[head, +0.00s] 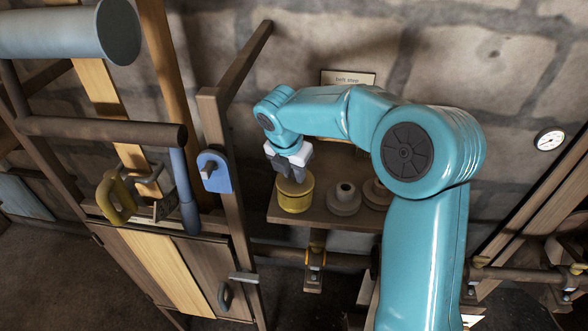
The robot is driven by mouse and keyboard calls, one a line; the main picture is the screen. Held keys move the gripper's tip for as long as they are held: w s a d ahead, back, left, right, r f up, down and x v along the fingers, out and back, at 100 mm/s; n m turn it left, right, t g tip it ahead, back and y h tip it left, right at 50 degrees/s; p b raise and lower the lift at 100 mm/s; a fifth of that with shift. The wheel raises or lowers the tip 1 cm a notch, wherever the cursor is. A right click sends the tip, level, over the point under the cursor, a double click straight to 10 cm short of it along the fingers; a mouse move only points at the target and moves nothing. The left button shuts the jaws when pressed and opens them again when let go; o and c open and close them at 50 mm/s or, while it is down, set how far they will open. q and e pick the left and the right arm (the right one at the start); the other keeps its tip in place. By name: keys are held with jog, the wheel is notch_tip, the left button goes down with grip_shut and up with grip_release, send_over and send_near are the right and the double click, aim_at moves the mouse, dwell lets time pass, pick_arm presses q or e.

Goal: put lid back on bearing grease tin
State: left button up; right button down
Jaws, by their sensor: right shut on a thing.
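The yellow bearing grease tin (295,204) stands upright at the left end of a small wooden shelf. My right gripper (291,176) points down at the top of the tin, with its grey fingers shut at the lid (308,182). The lid is yellow like the tin and lies at its top. The fingers hide part of it, and I cannot tell whether it is fully seated or just above the rim. My left gripper is not in view.
Two grey stepped pulleys (344,200) sit on the shelf (322,219) right of the tin, the farther one partly behind my right arm. A wooden post with a blue bracket (214,171) stands close on the left. A stone wall with a small sign (348,78) is behind.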

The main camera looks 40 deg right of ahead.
dwell(0.6)
jog(key=shift+c, duration=2)
grip_release()
jog(key=shift+r+p, duration=0.1)
jog(key=shift+p, duration=0.25)
notch_tip(320, 180, up, 7)
jog(key=p, duration=0.6)
jog(key=shift+p, duration=0.4)
grip_shut()
jog(key=shift+f, duration=0.3)
jog(key=shift+f+b, duration=2)
jog(key=shift+f, duration=0.7)
